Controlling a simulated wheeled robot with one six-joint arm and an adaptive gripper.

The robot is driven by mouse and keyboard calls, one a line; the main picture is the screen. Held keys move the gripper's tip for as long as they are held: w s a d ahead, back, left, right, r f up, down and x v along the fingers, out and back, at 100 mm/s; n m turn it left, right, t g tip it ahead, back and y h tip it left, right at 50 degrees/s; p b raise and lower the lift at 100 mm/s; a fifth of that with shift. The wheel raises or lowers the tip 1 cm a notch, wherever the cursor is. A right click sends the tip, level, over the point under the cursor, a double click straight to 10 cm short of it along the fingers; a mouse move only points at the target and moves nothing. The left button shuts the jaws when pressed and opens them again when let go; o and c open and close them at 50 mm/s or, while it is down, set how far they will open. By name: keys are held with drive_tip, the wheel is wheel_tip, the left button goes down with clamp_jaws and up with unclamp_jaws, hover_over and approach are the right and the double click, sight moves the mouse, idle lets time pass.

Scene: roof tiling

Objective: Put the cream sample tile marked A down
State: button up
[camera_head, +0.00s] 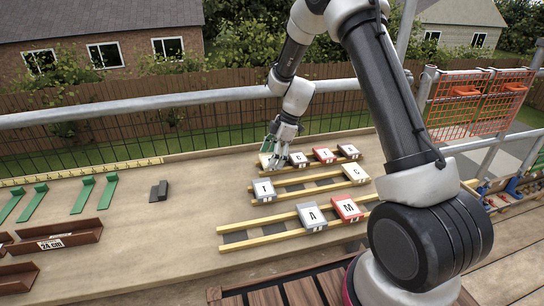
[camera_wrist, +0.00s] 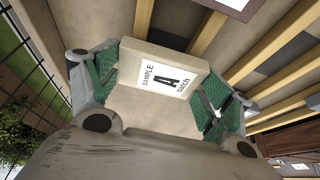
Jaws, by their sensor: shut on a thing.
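My gripper (camera_head: 284,134) is at the left end of the farthest pair of yellow battens (camera_head: 318,166). It is shut on the cream sample tile (camera_head: 266,158), which is partly hidden behind the fingers in the head view. In the wrist view the tile (camera_wrist: 150,108) sits between the green finger pads of the gripper (camera_wrist: 160,88), its label reading "SAMPLE A batch". The tile is tilted in that picture. I cannot tell whether it touches the battens. A grey tile (camera_head: 298,159) stands just right of it in the same row.
That row also holds a red tile (camera_head: 325,155) and a brown tile (camera_head: 348,151). Nearer rows hold a grey tile (camera_head: 264,190), a cream tile (camera_head: 355,174), a grey A tile (camera_head: 311,217) and a red M tile (camera_head: 347,208). Brown gutters (camera_head: 75,240) lie left; the board between is mostly clear.

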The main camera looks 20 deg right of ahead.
drive_tip(key=shift+f, duration=0.25)
drive_tip(key=shift+f, duration=0.15)
drive_tip(key=o, duration=1.1)
